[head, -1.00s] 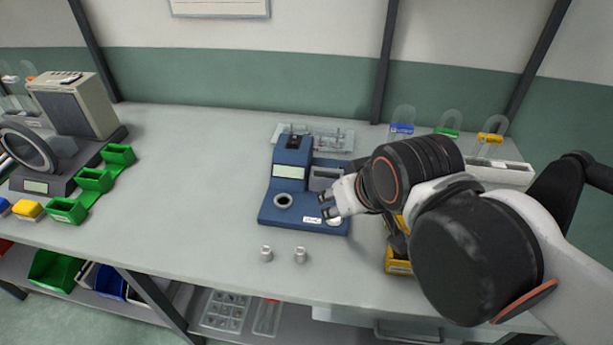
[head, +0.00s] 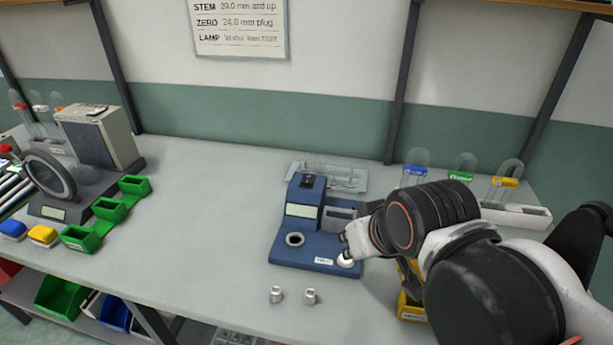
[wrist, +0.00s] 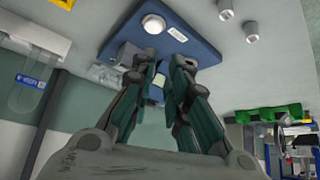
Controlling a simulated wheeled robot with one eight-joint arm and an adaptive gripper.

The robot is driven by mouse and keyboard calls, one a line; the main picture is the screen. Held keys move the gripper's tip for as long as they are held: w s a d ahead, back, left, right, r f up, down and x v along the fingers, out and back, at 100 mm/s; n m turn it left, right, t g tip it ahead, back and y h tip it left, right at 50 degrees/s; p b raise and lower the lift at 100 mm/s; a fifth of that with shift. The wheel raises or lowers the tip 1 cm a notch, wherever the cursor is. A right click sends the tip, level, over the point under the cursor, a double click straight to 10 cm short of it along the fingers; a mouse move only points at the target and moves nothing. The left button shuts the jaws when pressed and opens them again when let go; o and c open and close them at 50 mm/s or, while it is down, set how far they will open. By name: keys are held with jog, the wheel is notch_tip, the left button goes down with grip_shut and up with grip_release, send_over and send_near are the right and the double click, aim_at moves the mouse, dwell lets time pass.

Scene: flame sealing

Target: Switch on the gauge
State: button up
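The gauge is a blue bench unit (head: 318,247) with a pale display panel (head: 303,211) on its upright part, on which I can make out no digits. Its base has a dark-centred ring (head: 295,240) at the left and a round white button (head: 345,262) at the front right. The button also shows in the wrist view (wrist: 153,23). My gripper (head: 343,246) is just above and beside the button; I cannot tell whether it touches. In the wrist view my gripper (wrist: 163,63) has a narrow gap between its fingertips and holds nothing.
Two small metal plugs (head: 293,296) stand in front of the gauge. A clear tray (head: 330,175) lies behind it. A yellow bin (head: 411,304) is right of it, partly behind my arm. Green bins (head: 110,210) are at the left. The bench between is clear.

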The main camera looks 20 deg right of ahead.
jog(key=w+r+n+p, duration=0.1)
jog(key=w+r, duration=0.1)
jog(key=w+r+n+g+p, duration=0.1)
jog(key=w+r+p, duration=0.1)
jog(key=r, duration=0.1)
jog(key=w+r+n+g+p, duration=0.1)
jog(key=w+r+p, duration=0.1)
jog(key=w+r, duration=0.1)
jog(key=shift+a+r, duration=0.15)
jog(key=shift+a, duration=0.1)
grip_shut()
notch_tip(320, 180, up, 4)
jog(key=n+g+p, duration=0.6)
jog(key=n+p, duration=0.3)
jog(key=p, duration=0.5)
send_over(308, 179)
jog(key=w+a, duration=0.1)
jog(key=shift+w+f+y, duration=0.1)
jog(key=shift+f+y, duration=0.15)
jog(key=shift+y, duration=0.05)
jog(key=f+b, duration=0.1)
jog(key=f, duration=0.3)
jog(key=s+f, duration=0.1)
jog(key=f, duration=0.4)
jog(key=f+b, duration=0.1)
jog(key=f, duration=0.4)
jog(key=shift+s+a+b, duration=0.25)
jog(key=shift+a+b, duration=0.1)
jog(key=shift+a, duration=0.05)
